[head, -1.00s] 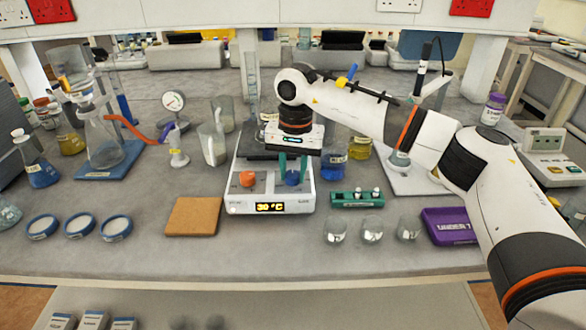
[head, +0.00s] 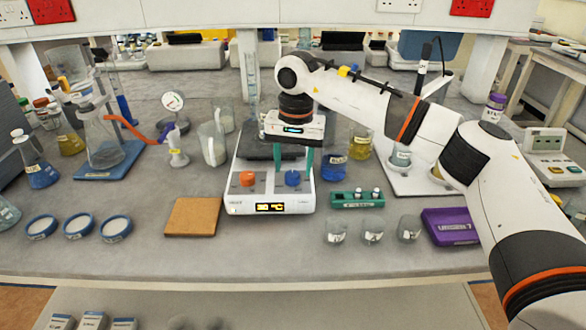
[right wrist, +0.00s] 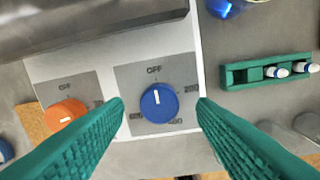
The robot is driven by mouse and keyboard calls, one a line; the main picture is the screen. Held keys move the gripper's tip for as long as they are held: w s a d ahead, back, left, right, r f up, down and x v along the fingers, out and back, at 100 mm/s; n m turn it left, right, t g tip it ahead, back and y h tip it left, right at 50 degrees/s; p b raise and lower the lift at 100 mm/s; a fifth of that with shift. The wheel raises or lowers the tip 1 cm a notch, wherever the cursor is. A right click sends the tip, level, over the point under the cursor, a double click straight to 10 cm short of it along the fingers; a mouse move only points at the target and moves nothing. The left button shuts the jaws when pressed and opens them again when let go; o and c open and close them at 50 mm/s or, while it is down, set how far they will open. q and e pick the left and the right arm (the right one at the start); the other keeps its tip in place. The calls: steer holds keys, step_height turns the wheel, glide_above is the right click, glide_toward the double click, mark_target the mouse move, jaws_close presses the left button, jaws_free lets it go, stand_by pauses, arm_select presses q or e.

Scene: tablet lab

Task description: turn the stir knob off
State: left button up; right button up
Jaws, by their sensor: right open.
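The white hotplate stirrer (head: 270,203) stands mid-bench with a lit display (head: 270,207). The blue stir knob (head: 292,178) is at its front right; the right wrist view shows this knob (right wrist: 159,103) with its white pointer line up at the OFF mark, above numbers such as 200 and 400. The orange knob (head: 247,179) is to its left and shows at the left of the wrist view (right wrist: 66,115). My right gripper (head: 293,166) is open above the blue knob, its teal fingers either side of it with visible gaps. My left gripper is not in view.
A green vial rack (head: 357,199) stands right of the stirrer, with small beakers (head: 372,231) in front. A brown board (head: 192,217) lies to the left. Blue-liquid (head: 334,168) and yellow-liquid (head: 360,145) vessels stand behind the rack.

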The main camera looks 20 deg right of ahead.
mark_target(295, 174)
step_height(295, 174, up, 10)
steer(key=shift+d, duration=0.15)
steer(key=shift+s+f, duration=0.1)
steer(key=shift+s, duration=0.1)
stand_by(0.4)
